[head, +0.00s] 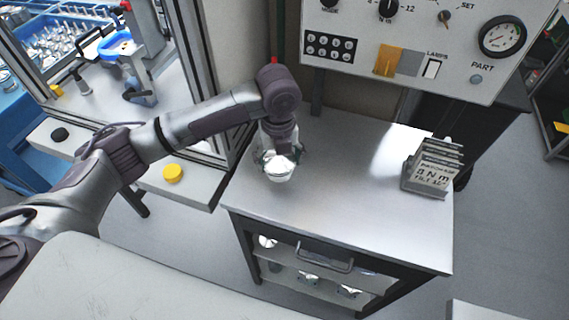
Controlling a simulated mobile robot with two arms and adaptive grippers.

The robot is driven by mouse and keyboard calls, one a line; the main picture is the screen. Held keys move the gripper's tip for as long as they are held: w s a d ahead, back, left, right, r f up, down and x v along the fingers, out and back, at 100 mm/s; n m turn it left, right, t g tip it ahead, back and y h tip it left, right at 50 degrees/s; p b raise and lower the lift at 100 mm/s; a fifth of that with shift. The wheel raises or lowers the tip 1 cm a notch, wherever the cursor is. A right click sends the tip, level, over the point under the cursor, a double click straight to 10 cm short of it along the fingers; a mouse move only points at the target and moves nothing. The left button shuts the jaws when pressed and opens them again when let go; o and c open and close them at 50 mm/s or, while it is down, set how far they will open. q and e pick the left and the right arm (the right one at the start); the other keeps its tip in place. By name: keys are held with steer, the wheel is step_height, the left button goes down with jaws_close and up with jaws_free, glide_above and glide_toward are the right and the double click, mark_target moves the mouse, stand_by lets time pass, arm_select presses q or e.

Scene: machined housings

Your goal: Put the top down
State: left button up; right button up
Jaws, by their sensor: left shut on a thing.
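My left gripper (281,158) points down over the left side of the metal table top (345,205). It is shut on a shiny metal housing top (280,170). The top sits low at the table's left part; I cannot tell whether it touches the surface. The fingers hide part of its sides. My right gripper is not in view.
A rack of grey plates with lettering (433,168) stands at the table's right. A control panel (420,45) with knobs and a gauge hangs behind. A drawer handle (323,259) and shelved parts show below. The table's middle is clear.

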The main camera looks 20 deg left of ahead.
mark_target(283, 167)
arm_select(q)
steer(key=shift+w+d+f, duration=0.1)
steer(key=shift+w+f, duration=0.15)
steer(key=shift+w, duration=0.2)
steer(key=shift+w+d+f, duration=0.1)
steer(key=shift+w+f, duration=0.1)
steer(key=shift+w, duration=0.25)
step_height(283, 167, down, 4)
steer(key=shift+r+p, duration=0.1)
steer(key=shift+p, duration=0.65)
steer(key=shift+f, duration=0.2)
steer(key=o, duration=1.2)
steer(key=shift+f, duration=0.15)
steer(key=shift+r, duration=0.2)
step_height(283, 167, up, 12)
steer(key=b, duration=0.3)
